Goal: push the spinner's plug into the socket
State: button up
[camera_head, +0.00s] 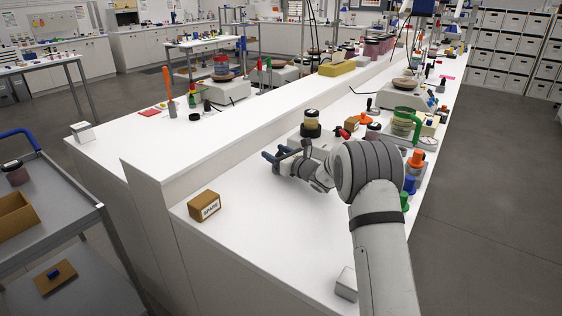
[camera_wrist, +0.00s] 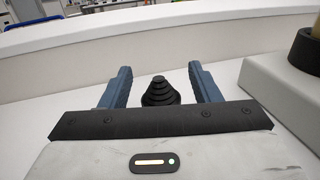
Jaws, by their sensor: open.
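My gripper (camera_head: 272,157) reaches over the white bench at the left end of my arm. In the wrist view its two blue fingers (camera_wrist: 160,72) are apart. A black stepped cone (camera_wrist: 160,92) stands between them with a gap on each side; I cannot tell if it is the plug. A pale box (camera_wrist: 270,85) with a black ring (camera_wrist: 306,50) on top is to the right, perhaps the spinner. In the head view a yellowish jar (camera_head: 311,117) sits in a black holder (camera_head: 311,131) beyond the gripper. I cannot make out a socket.
A raised white ledge (camera_head: 250,130) runs behind the work area. A brown "SPARE" box (camera_head: 204,206) sits near the front left. The bench between the box and my arm is clear.

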jog(key=c, duration=1.1)
jog(key=shift+r, duration=0.15)
